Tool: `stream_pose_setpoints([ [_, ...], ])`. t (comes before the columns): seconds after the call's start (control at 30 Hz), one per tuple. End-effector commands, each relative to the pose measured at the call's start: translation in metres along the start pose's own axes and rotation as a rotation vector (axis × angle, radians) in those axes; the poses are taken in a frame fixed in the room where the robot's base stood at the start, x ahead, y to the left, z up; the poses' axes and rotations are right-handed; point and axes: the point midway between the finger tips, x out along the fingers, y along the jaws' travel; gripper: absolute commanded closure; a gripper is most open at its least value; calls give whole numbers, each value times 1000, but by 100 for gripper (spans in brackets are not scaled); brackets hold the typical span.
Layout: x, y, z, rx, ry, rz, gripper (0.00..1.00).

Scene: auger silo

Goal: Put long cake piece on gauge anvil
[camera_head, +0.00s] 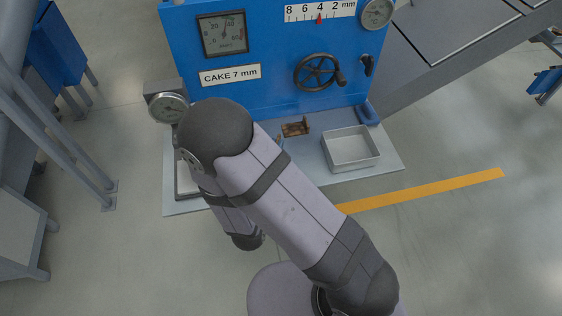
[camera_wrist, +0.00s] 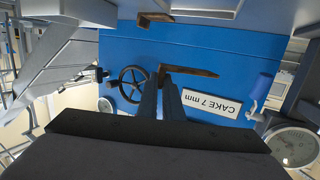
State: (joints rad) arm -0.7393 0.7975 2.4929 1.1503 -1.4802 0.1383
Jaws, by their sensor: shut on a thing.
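My gripper (camera_wrist: 166,82) is hidden behind my arm in the head view. In the wrist view, which is upside down, its fingers are shut on a long, thin brown cake piece (camera_wrist: 195,71). The piece lies across the fingertips and sticks out mostly to the right, in front of the blue panel. The dial gauge (camera_head: 168,107) stands at the left of the blue machine. It also shows at the lower right of the wrist view (camera_wrist: 293,146). I cannot make out its anvil clearly in either view.
More brown cake (camera_head: 295,128) lies on the grey ledge, also visible in the wrist view (camera_wrist: 155,17). A metal tray (camera_head: 350,149) sits to its right. A handwheel (camera_head: 317,72) sticks out from the panel. My arm covers part of another tray (camera_head: 184,181) at left.

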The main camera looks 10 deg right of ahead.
Motion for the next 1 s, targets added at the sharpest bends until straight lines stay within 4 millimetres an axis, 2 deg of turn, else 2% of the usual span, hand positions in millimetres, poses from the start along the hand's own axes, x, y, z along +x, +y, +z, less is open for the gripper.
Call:
stream_pose_setpoints([
  [0.03,2,-15,1,5,3,-32,100],
  [0.2,-3,-64,-14,-23,2,-180,100],
  [0.27,-6,-77,-16,-35,1,-233,100],
  [0.4,-12,-98,-7,-54,-3,-328,100],
  [0.63,-19,-115,3,-65,-2,-417,100],
  [0.87,-18,-114,8,-67,-3,-424,100],
  [1.0,-16,-114,22,-68,-4,-423,100],
])
